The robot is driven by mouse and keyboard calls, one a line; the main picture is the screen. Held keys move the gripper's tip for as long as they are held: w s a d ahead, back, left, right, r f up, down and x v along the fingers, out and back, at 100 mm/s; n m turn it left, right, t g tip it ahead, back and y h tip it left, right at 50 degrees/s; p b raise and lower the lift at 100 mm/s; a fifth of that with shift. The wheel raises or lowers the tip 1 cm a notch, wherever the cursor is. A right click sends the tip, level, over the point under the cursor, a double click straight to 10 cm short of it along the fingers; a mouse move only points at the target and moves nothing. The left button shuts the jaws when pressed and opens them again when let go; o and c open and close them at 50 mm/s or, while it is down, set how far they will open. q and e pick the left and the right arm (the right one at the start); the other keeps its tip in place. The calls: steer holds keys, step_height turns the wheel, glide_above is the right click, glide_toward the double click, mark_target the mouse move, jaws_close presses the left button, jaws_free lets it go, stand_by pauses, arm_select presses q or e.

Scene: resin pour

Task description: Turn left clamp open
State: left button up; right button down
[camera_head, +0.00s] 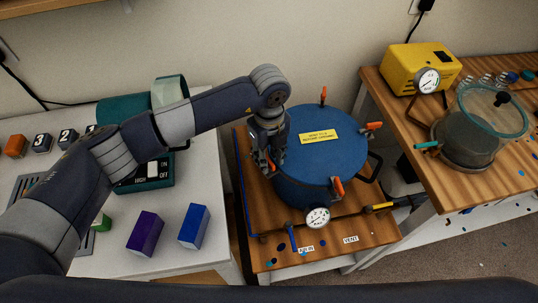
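The blue pressure pot (325,155) stands on a wooden table, with a yellow label on its lid. My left gripper (266,160) points down at the pot's left side. A bit of orange from the left clamp (269,167) shows at its fingers; the rest is hidden, so I cannot tell whether the fingers grip it. Other orange clamps sit at the back (323,95), right (372,126) and front (338,187) of the lid. The back one stands upright and the right one lies outward. My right gripper is out of view.
A pressure gauge (318,217), a blue valve handle (292,239) and a yellow valve handle (380,206) are at the pot's front. A yellow pump (420,70) and a glass-lidded chamber (468,135) stand on the right table. Purple (145,233) and blue (194,226) boxes stand on the white table.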

mark_target(269, 160)
arm_select(q)
steer(key=shift+r, duration=0.1)
step_height(269, 160, up, 12)
stand_by(0.5)
